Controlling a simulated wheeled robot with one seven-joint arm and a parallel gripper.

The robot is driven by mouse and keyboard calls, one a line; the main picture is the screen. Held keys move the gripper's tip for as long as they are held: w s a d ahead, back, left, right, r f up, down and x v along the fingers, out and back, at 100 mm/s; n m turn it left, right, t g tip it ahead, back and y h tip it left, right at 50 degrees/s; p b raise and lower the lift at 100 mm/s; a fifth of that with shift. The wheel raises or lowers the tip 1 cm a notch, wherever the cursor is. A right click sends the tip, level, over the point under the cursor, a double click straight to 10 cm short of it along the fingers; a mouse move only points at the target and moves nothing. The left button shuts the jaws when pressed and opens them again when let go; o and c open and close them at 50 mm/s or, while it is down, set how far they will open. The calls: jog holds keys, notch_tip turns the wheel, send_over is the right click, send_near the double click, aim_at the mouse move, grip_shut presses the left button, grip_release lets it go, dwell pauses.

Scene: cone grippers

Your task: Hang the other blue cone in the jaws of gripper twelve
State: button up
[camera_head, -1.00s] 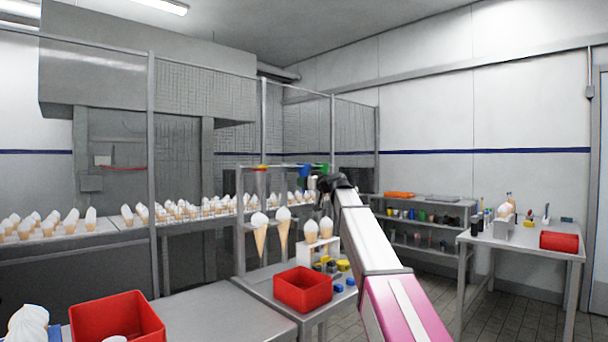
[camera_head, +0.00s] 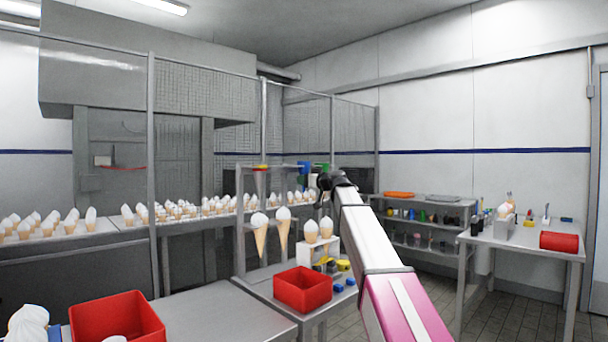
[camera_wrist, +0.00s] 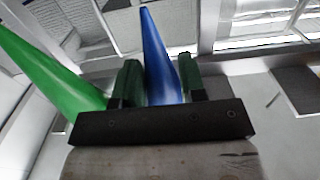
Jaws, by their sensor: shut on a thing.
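In the wrist view a blue cone (camera_wrist: 156,38) stands between the two dark green fingers of my gripper (camera_wrist: 158,62), which is shut on it. A green cone (camera_wrist: 45,72) leans just left of the fingers. In the head view my gripper (camera_head: 324,182) is small and dark, at the right end of a metal rack (camera_head: 240,215). Blue (camera_head: 304,166) and green (camera_head: 325,167) pieces show beside it at the rack's top bar. I cannot tell which holder on the rack is gripper twelve; my arm hides part of the rack.
White-topped cones (camera_head: 260,236) hang on the rack's lower bar. Below are a red bin (camera_head: 302,290) and small blue and yellow parts. Another red bin (camera_head: 116,318) is at front left. A shelf (camera_head: 428,215) and a side table (camera_head: 530,236) stand right.

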jog(key=v, duration=0.8)
jog(key=shift+d, duration=0.15)
dwell(1.2)
jog(key=shift+s, duration=0.1)
jog(key=s+d+f+m+t+h, duration=0.2)
jog(key=d+f+h, duration=0.4)
jog(key=f, duration=0.5)
jog(key=s+d+f+m+t+h, duration=0.3)
jog(key=d+f+m+h, duration=0.3)
jog(key=f, duration=0.5)
jog(key=s+d+m, duration=0.1)
jog(key=d, duration=0.1)
jog(key=shift+d+h, duration=0.35)
jog(key=shift+h, duration=0.05)
jog(key=shift+s+d, duration=0.1)
